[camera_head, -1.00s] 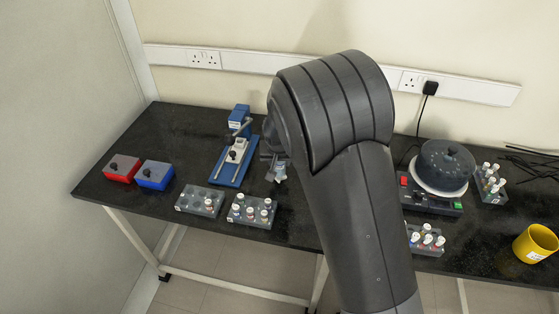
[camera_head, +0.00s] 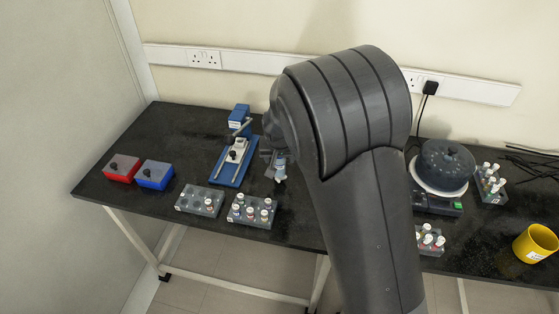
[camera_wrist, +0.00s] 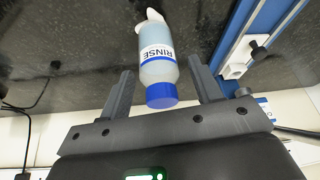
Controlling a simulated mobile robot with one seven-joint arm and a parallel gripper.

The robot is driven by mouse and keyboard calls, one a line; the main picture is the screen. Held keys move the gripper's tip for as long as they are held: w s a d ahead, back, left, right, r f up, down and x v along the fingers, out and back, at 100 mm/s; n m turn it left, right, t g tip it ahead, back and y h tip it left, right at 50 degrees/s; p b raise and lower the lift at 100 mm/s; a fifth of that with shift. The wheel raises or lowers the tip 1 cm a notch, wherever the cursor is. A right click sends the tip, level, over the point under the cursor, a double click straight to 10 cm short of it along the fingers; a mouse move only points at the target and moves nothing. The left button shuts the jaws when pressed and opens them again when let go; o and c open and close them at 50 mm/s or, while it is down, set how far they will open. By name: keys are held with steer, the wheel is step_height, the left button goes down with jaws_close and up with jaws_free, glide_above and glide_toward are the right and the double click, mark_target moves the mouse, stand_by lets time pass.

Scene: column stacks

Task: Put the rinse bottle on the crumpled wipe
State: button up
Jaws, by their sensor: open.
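The rinse bottle (camera_wrist: 158,68) has a pale body, a blue cap and a white label reading RINSE. In the wrist view it is between the two fingers of my gripper (camera_wrist: 161,66), with visible gaps on both sides. My gripper is open. In the head view the bottle (camera_head: 280,171) shows small beside my arm, right of the blue device. My arm hides part of this area.
The blue device with a lever (camera_head: 233,160) stands close left of the bottle. Racks of vials (camera_head: 252,212) stand in front. Red (camera_head: 122,168) and blue boxes (camera_head: 155,175) are at the left. A round dark machine (camera_head: 444,168) and a yellow cup (camera_head: 535,244) are at the right.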

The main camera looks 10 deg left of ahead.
steer(key=v, duration=0.9)
steer(key=shift+s+r, duration=0.25)
steer(key=s+d+r+m, duration=0.1)
steer(key=s+d+r, duration=0.35)
steer(key=d, duration=0.45)
steer(key=s+d+r+m, duration=0.1)
steer(key=s+d+r, duration=0.2)
steer(key=d+r, duration=0.35)
steer(key=s+d+r+t+h, duration=0.1)
steer(key=s+d, duration=1.2)
steer(key=s, duration=0.4)
steer(key=shift+r+m, duration=0.2)
steer(key=shift+m, duration=0.1)
steer(key=shift+s+d, duration=0.1)
steer(key=shift+s, duration=0.05)
